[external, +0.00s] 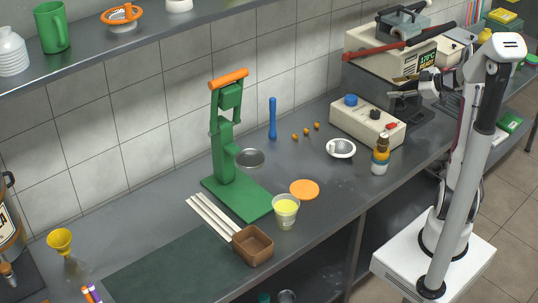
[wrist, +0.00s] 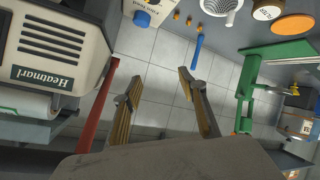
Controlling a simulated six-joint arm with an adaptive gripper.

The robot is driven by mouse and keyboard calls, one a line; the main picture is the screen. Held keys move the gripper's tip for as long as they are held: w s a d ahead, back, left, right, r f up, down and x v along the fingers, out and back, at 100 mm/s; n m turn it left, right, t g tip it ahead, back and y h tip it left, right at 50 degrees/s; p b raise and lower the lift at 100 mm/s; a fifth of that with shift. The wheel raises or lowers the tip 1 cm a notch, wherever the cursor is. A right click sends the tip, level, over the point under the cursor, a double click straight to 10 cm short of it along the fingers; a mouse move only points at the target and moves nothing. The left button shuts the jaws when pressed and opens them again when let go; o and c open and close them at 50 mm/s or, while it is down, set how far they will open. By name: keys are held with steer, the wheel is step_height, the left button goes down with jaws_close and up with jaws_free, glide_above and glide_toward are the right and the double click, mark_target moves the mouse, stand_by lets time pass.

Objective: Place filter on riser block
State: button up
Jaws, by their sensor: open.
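A white bowl-shaped strainer with a perforated middle (external: 341,148), which looks like the filter, sits on the grey counter right of the centre. It also shows at the top of the wrist view (wrist: 221,5). I cannot tell for sure which thing is the riser block; a brown open-topped box (external: 252,245) stands near the counter's front edge. The green press (external: 226,150) with an orange handle stands behind that box. My gripper (external: 404,80) is at the right, near the heater machine and away from the strainer. Its fingers are apart and empty in the wrist view (wrist: 159,78).
A control box (external: 367,122), a heater machine (external: 390,58) with a red lever and a small brown-capped bottle (external: 380,158) stand right. A yellow juice cup (external: 286,211), orange disc (external: 304,189), white sticks (external: 213,215) and blue rod (external: 272,119) are left. The front-left counter has room.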

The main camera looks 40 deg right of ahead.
steer(key=w+a+r+m+t+h, duration=0.1)
steer(key=w+a+r+m+h, duration=0.15)
steer(key=r+h, duration=0.45)
steer(key=s+a+r+m+g, duration=0.2)
steer(key=s+a+r+m, duration=0.2)
steer(key=r, duration=0.1)
steer(key=s+a+f+g+y, duration=0.2)
steer(key=s+a+f, duration=0.3)
steer(key=s+a, duration=0.6)
steer(key=s+a+f+m+g+y, duration=0.1)
steer(key=s+a+f, duration=0.4)
steer(key=s+a, duration=0.7)
steer(key=g+y, duration=0.1)
steer(key=g, duration=0.1)
steer(key=shift+f+g+y, duration=0.3)
steer(key=shift+f+g, duration=0.05)
steer(key=shift+g, duration=0.05)
